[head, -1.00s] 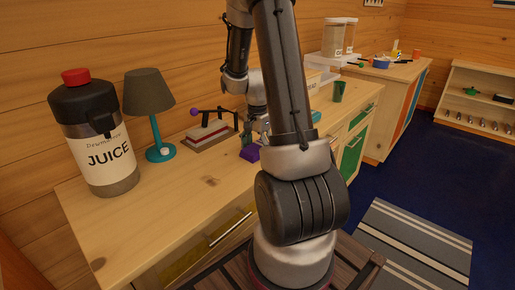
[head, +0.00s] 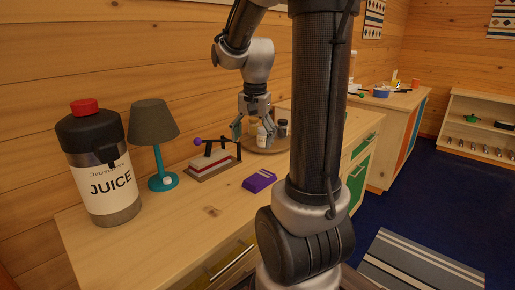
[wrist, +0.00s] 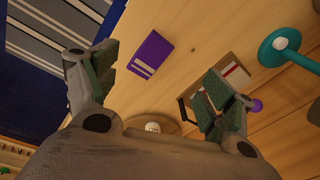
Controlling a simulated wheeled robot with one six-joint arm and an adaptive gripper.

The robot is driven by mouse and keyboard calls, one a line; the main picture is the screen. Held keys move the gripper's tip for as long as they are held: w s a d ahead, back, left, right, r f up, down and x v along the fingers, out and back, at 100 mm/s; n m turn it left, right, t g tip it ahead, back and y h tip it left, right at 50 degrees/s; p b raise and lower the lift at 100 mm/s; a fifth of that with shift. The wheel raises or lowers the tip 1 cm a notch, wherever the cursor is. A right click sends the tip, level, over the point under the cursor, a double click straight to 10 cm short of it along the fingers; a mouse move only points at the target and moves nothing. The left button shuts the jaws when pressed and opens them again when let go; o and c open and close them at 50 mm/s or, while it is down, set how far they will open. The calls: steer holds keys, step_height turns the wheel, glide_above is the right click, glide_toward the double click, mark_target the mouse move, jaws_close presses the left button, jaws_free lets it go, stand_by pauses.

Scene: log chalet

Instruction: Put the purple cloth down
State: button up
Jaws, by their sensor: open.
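The purple cloth (head: 259,181) lies folded and flat on the wooden counter, right of the teal lamp. In the wrist view the purple cloth (wrist: 151,53) shows pale stripes near one end and lies beyond my fingertips, with nothing touching it. My gripper (head: 252,138) is raised above the counter, behind the cloth in the head view. In the wrist view the two fingers of my gripper (wrist: 160,82) are wide apart with nothing between them.
A juice dispenser (head: 98,165) and a teal lamp (head: 158,145) stand at the left. A red and white press-like device (head: 211,162) sits behind the cloth. A round tray (head: 263,146) with small bottles is farther back. The counter front (head: 170,235) is clear.

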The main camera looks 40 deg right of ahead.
steer(key=s+a+r+n+t, duration=0.3)
steer(key=s+a+r+n, duration=0.2)
steer(key=s+a+n, duration=0.5)
steer(key=s+n, duration=0.2)
steer(key=s, duration=0.1)
steer(key=shift+s+r, duration=0.15)
steer(key=shift+s, duration=0.25)
steer(key=shift+o, duration=0.6)
